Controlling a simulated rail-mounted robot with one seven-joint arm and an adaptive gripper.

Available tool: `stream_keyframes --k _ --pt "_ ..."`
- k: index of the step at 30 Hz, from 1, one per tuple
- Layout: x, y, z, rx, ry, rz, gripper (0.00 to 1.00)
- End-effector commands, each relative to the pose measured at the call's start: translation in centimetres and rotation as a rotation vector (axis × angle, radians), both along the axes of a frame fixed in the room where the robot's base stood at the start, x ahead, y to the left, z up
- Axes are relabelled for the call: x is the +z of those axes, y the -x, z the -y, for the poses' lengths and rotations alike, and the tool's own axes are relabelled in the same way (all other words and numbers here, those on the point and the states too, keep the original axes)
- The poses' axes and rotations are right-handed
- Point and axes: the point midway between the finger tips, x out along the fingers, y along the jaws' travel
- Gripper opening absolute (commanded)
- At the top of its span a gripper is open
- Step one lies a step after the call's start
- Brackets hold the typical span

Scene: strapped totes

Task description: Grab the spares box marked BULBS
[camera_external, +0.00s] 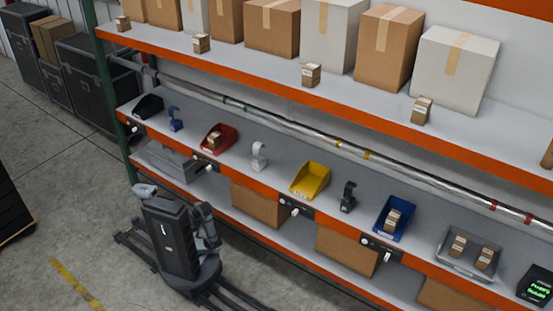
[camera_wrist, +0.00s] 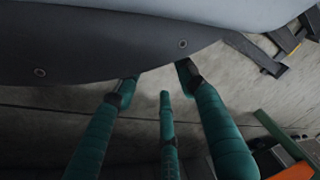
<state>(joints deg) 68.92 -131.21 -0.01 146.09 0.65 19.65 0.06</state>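Several small brown boxes with pale labels show in the external view. Some stand along the upper shelf's front edge: a far-left box (camera_external: 122,23), a second box (camera_external: 202,43), a middle box (camera_external: 311,75) and a right box (camera_external: 421,111). Others sit in bins below: one in the red bin (camera_external: 215,140), one in the blue bin (camera_external: 392,219), two in the grey tote (camera_external: 458,246). The labels are too small to read, so I cannot tell which is BULBS. In the wrist view my gripper (camera_wrist: 158,80) has its teal fingers spread and empty over the floor, away from the boxes.
Large cartons (camera_external: 388,48) fill the upper shelf (camera_external: 250,68). A metal pipe (camera_external: 270,118) runs above the lower shelf. A yellow bin (camera_external: 311,180) looks empty. Dark cases (camera_external: 88,85) stand at the left. The floor (camera_external: 60,205) left of my base is mostly clear.

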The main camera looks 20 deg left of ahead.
Motion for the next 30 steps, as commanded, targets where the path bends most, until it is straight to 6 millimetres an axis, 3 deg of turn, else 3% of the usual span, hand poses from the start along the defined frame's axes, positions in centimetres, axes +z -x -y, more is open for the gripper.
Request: stream_keyframes --k 10,26,30 --pt "0.0 0.0 0.0 0.0 0.0 0.0 0.41" --pt "0.0 0.0 0.0 0.0 0.0 0.0 0.72" --pt "0.0 0.0 0.0 0.0 0.0 0.0 0.72"
